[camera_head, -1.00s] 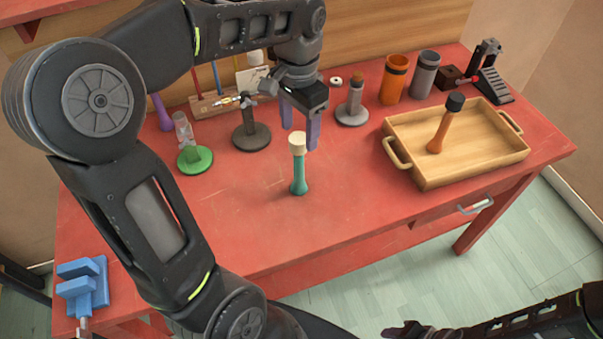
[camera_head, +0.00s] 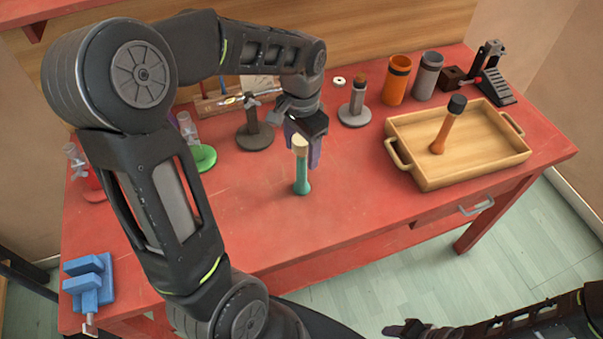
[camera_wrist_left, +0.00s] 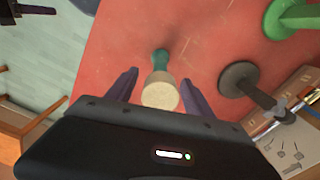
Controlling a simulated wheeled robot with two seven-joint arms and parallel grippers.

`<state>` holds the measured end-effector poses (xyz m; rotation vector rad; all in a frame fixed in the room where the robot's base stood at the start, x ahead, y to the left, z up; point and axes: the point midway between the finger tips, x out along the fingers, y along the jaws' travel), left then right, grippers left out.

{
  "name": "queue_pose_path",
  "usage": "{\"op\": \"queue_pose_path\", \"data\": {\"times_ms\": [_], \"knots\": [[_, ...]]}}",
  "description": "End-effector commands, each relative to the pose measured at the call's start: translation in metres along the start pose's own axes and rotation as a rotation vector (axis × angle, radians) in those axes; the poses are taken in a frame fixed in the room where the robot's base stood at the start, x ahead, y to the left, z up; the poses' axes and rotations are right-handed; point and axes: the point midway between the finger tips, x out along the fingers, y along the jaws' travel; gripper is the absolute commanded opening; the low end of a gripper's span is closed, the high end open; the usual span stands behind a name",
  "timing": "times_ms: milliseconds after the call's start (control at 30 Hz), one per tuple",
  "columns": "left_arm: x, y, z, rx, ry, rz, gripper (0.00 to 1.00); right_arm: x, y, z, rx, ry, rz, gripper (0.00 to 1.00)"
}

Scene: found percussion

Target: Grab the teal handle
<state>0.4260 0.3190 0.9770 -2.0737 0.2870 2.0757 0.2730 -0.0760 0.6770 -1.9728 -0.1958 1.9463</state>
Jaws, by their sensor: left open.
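The teal handle (camera_head: 302,178) stands upright on the red table, with a cream-coloured round top. In the left wrist view its cream top (camera_wrist_left: 160,92) faces the camera and its teal part (camera_wrist_left: 160,60) shows beyond. My left gripper (camera_head: 304,150) is open, with its purple fingers at the handle's upper part. In the wrist view the fingers of this gripper (camera_wrist_left: 160,88) lie on either side of the handle, with a gap visible on each side.
A wooden tray (camera_head: 425,182) holding an orange handle with a black top (camera_head: 447,125) is to the right. A dark stand (camera_head: 255,135), a grey stand (camera_head: 355,108) and orange (camera_head: 396,80) and grey cups (camera_head: 426,75) are behind. A blue vise (camera_head: 88,282) is at front left. Table right of the handle is clear.

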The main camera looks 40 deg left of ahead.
Motion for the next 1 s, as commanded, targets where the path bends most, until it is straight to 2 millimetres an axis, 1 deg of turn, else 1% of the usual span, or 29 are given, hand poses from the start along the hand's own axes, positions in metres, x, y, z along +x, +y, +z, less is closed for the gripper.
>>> {"op": "queue_pose_path", "data": {"times_ms": [33, 133, 667, 700, 767, 1000], "knots": [[0.0052, 0.0000, 0.0006, 0.000, -0.002, 0.001, 0.61, -0.0013, -0.0003, 0.0003, 0.001, -0.001, 0.001, 0.47], [0.0099, -0.0003, 0.0004, -0.001, 0.000, 0.000, 0.61, -0.0013, -0.0002, 0.0003, 0.001, -0.001, 0.001, 0.47], [0.0098, -0.0002, 0.0002, -0.001, 0.001, 0.000, 0.61, -0.0009, -0.0002, 0.0002, 0.001, 0.000, 0.001, 0.47], [0.0098, -0.0001, 0.0002, -0.001, 0.001, 0.000, 0.60, -0.0009, -0.0002, 0.0002, 0.000, -0.001, 0.001, 0.47], [0.0098, -0.0002, 0.0001, -0.001, 0.001, 0.000, 0.55, -0.0010, -0.0002, 0.0002, 0.000, 0.000, 0.001, 0.47], [0.0098, -0.0001, 0.0002, -0.001, 0.001, 0.000, 0.35, -0.0010, -0.0002, 0.0002, 0.001, 0.000, 0.000, 0.47]]}}
